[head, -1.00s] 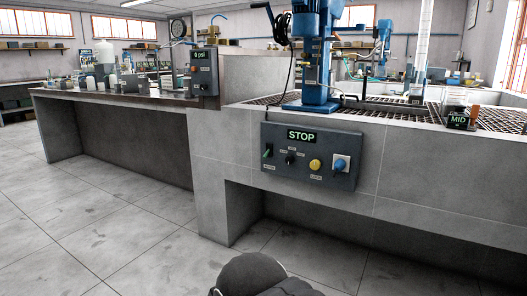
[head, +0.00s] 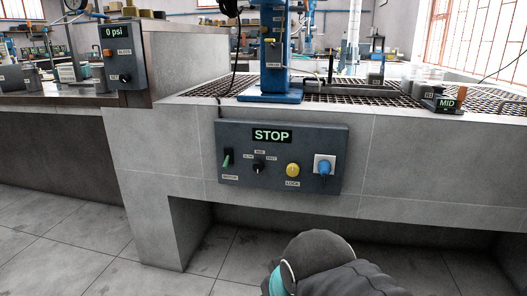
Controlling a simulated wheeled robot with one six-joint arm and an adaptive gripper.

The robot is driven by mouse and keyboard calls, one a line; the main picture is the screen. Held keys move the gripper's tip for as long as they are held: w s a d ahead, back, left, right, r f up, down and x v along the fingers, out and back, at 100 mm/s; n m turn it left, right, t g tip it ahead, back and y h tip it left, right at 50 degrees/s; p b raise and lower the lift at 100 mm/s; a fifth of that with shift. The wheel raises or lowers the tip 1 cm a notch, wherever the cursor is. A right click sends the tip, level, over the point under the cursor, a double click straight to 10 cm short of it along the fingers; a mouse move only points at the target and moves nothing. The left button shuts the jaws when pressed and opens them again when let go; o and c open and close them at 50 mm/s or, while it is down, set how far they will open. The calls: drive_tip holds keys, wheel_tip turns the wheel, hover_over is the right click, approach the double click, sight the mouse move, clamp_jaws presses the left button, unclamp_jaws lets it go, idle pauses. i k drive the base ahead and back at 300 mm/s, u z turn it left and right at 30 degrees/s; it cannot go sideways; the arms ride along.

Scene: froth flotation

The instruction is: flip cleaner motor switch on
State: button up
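A dark grey control panel (head: 282,178) is mounted on the front face of the grey bench. It has a lit green STOP display (head: 272,136). At its left is a green-handled toggle switch (head: 227,160), with a small label below that looks like MOTOR. Beside it are a black selector knob (head: 258,168), a yellow knob (head: 292,170) and a blue knob on a white plate (head: 324,168). I cannot read the word cleaner on the panel. A dark part of my arm shows at the bottom, below the panel. My gripper is not in view.
A blue machine stand (head: 269,60) stands on the grating (head: 385,99) above the panel. A 0 psi box (head: 123,57) is at upper left, and a small MID display (head: 447,103) at right. Open recesses lie under the bench. Floor tiles at lower left are clear.

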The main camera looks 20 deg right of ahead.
sight(228, 153)
drive_tip(key=z, duration=0.1)
drive_tip(key=k, duration=0.45)
drive_tip(key=z, duration=0.6)
drive_tip(key=i, duration=0.85)
drive_tip(key=u, duration=0.8)
